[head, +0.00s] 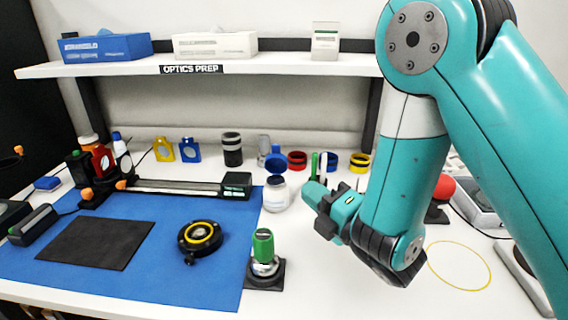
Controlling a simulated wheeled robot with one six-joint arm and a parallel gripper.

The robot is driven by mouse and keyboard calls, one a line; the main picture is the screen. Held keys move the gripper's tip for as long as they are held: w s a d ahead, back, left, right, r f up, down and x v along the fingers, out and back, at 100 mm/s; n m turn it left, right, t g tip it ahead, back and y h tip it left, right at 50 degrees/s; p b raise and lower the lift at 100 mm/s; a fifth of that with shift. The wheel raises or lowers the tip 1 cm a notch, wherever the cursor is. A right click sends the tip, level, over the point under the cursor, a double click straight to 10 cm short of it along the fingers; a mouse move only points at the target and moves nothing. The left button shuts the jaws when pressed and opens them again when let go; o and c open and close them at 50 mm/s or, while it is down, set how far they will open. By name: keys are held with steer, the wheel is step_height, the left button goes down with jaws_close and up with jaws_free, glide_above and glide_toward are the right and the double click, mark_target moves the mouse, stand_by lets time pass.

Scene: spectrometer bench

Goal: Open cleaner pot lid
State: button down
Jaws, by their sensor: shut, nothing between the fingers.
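The cleaner pot (277,195) is a small pale jar standing at the right edge of the blue mat, left of my gripper. Its blue lid (276,163) appears raised and tilted back behind the rim, with the pot's mouth showing below it. I cannot see the hinge clearly. My gripper (312,191) is shut and empty, just right of the pot. It looks apart from the pot, though the depth between them is hard to judge. My own wrist partly hides the fingers.
A green-topped post (263,248) on a black base stands in front of the pot. A black ring mount with a yellow ring (200,237) sits on the blue mat (165,285). Coloured rings, including a red one (297,160), stand behind. A shelf (280,66) runs above.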

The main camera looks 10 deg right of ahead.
steer(key=w+b, duration=0.1)
steer(key=b, duration=0.1)
steer(key=p, duration=0.8)
glide_toward(273, 148)
steer(key=w+a+r, duration=0.1)
steer(key=w+a, duration=0.2)
steer(key=a, duration=0.1)
steer(key=shift+w+d+p, duration=0.15)
steer(key=shift+w+p, duration=0.55)
steer(key=shift+w, duration=0.35)
steer(key=shift+f, duration=0.1)
